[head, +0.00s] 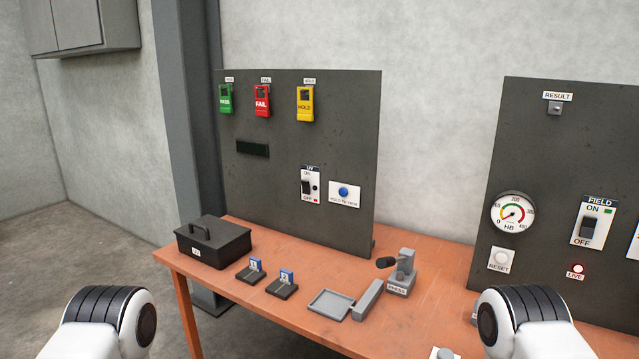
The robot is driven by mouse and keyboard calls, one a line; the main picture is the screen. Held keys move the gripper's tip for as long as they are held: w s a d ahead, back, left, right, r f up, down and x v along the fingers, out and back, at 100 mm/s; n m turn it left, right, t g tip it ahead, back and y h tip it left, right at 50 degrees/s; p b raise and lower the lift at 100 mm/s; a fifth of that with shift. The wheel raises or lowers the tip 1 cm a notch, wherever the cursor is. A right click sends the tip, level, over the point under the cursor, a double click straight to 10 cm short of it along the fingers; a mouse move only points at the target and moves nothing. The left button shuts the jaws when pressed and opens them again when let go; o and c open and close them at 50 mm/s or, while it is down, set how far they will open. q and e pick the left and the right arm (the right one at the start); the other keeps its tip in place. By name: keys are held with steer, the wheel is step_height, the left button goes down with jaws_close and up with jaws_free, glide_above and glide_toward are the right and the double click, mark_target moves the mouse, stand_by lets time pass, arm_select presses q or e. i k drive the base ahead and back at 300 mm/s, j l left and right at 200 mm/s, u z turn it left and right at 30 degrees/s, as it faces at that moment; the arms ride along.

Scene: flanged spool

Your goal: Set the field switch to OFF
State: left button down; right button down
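The field switch (588,227) is on the right dark panel, on a white plate with a blue FIELD header. Its dark rocker sits between the ON label above and the OFF label below. A small green light shows beside ON. The rocker's tilt is too small to tell. Below the plate, a red lamp marked LIVE (578,268) looks lit. Neither of my grippers shows; only white and black parts of my arms are at the bottom left and bottom right.
The orange table (440,263) bears a black box (213,242), a grey tray (331,304) and a grey press (402,275). A left panel (270,180) has a UV switch.

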mark_target(588, 225)
steer(key=z, duration=1.45)
steer(key=i, duration=0.1)
